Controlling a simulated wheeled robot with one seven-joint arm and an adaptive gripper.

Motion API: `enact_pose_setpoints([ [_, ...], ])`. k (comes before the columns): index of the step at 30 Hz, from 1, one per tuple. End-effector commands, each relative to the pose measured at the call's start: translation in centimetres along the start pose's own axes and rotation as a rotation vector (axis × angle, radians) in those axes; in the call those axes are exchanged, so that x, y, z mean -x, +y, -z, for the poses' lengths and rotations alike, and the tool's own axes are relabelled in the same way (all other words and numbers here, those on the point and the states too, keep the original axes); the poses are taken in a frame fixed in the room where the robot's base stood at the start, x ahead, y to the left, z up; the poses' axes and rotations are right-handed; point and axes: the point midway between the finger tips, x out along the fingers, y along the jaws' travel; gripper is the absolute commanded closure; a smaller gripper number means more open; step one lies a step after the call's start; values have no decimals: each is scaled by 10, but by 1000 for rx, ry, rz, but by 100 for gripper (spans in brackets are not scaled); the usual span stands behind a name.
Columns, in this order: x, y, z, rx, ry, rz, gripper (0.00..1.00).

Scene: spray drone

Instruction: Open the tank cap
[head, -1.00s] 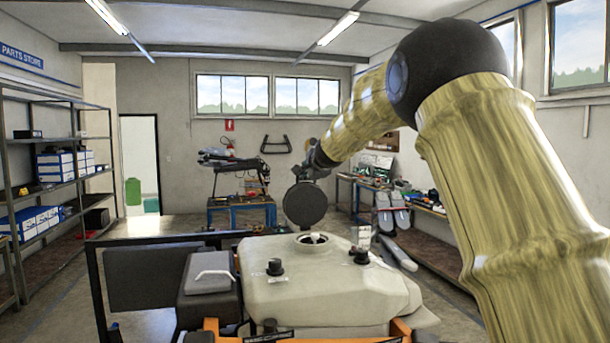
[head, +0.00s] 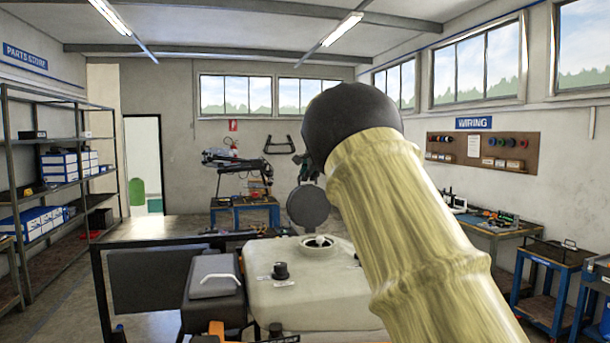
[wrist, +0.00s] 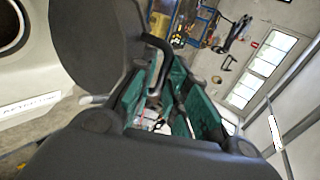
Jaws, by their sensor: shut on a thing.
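The cream tank (head: 310,295) stands in front of me, with its round filler mouth (head: 318,246) open on top. The dark round cap (head: 308,207) stands roughly upright just above and behind the mouth, its flat face toward the head camera. In the wrist view the cap (wrist: 92,42) is large at the upper left, with part of the tank mouth (wrist: 12,25) beyond it. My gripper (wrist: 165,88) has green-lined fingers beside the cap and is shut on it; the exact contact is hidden. In the head view my arm covers most of the gripper.
A black box with a grey handle (head: 214,277) sits left of the tank. Shelving (head: 50,190) lines the left wall, and a blue cart (head: 550,285) stands at the right. The space above the tank's left side is clear.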

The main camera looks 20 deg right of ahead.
Motion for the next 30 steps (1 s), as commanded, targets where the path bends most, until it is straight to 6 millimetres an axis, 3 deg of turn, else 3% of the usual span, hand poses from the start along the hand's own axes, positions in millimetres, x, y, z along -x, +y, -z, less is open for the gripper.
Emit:
enact_pose_setpoints([
  [1,6,-9,2,2,4,9,100],
  [19,6,-12,8,-2,9,-5,100],
  [20,6,-12,8,-2,9,-5,83],
  [30,4,-9,9,-2,8,-10,82],
])
